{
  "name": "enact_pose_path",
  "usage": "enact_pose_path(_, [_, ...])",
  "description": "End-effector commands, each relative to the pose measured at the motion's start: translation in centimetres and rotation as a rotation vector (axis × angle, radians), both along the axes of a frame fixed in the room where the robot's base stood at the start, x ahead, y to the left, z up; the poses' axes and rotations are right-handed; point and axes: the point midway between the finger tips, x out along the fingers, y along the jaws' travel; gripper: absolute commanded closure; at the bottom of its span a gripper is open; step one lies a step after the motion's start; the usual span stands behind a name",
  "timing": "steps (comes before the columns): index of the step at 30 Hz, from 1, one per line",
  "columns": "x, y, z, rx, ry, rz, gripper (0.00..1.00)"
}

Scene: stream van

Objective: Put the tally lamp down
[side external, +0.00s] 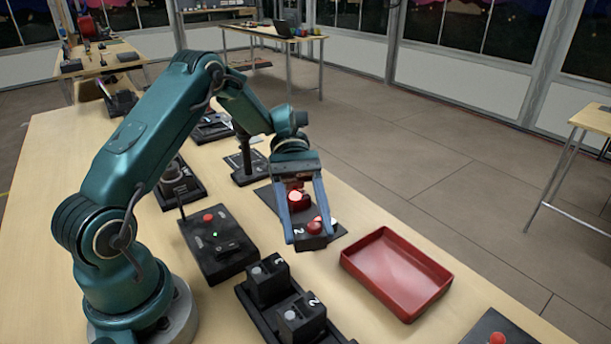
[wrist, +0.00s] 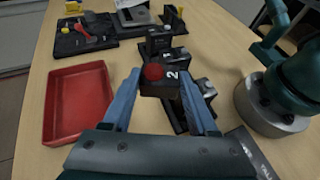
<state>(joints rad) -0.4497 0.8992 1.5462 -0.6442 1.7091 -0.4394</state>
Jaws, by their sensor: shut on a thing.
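My gripper (side external: 310,236) is shut on a tally lamp (side external: 314,242), a black block with a red dome and a white number 2. In the wrist view the lamp (wrist: 160,88) sits between the blue fingers, its number facing up to the right. In the side view it is over or near the front end of a dark mat; I cannot tell whether it touches anything below. A glowing red lamp (side external: 297,197) shows behind it, between the fingers. Black blocks numbered 3 (side external: 268,278) and 2 (side external: 301,318) stand in a black rack (side external: 246,297) nearer the camera.
An empty red tray (side external: 352,262) lies to the right of the held lamp; it also shows at left in the wrist view (wrist: 50,120). A black control box (side external: 215,245) with a red button is at left.

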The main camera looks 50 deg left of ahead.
Motion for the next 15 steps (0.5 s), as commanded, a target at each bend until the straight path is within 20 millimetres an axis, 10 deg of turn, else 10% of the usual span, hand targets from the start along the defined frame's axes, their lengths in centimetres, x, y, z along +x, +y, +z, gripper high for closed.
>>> enact_pose_path(6, [7.3, 2.6, 1.1, -0.011, -0.003, 0.305, 0.98])
enact_pose_path(15, [10.0, 3.1, 1.6, -0.023, 0.001, 0.412, 0.98])
